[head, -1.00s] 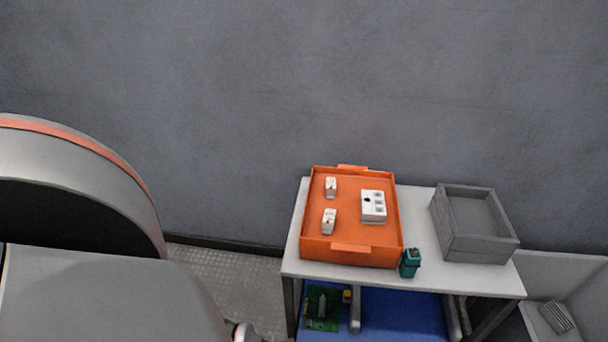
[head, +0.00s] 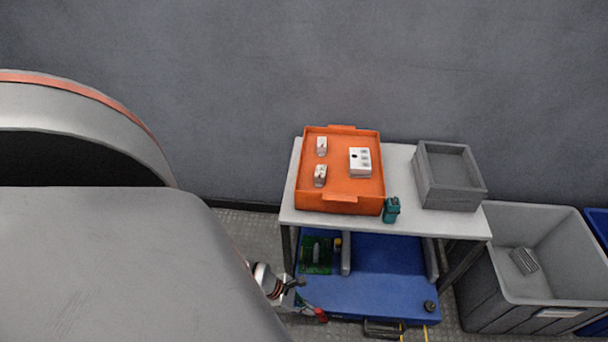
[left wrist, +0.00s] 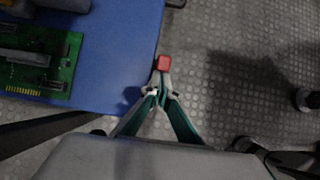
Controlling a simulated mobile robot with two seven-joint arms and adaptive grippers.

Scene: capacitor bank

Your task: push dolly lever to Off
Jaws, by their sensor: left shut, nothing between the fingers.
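The blue dolly (head: 385,275) stands on the floor under the white table. A red-tipped lever (head: 321,315) shows at its near left edge; the red tip also shows in the left wrist view (left wrist: 162,63) beside the dolly's edge (left wrist: 135,60). My left gripper (head: 301,297) is low at the dolly's near left corner, close to the lever. In the left wrist view, its teal fingers (left wrist: 160,93) are shut and empty, just short of the red tip. The lever's base is partly hidden by the fingers, and I cannot tell whether they touch it. My right gripper is out of view.
A green circuit board (head: 317,256) lies on the dolly. The white table (head: 405,170) above holds an orange tray (head: 345,190), a teal part (head: 391,209) and a grey crate (head: 450,190). A grey bin (head: 535,310) stands to the right.

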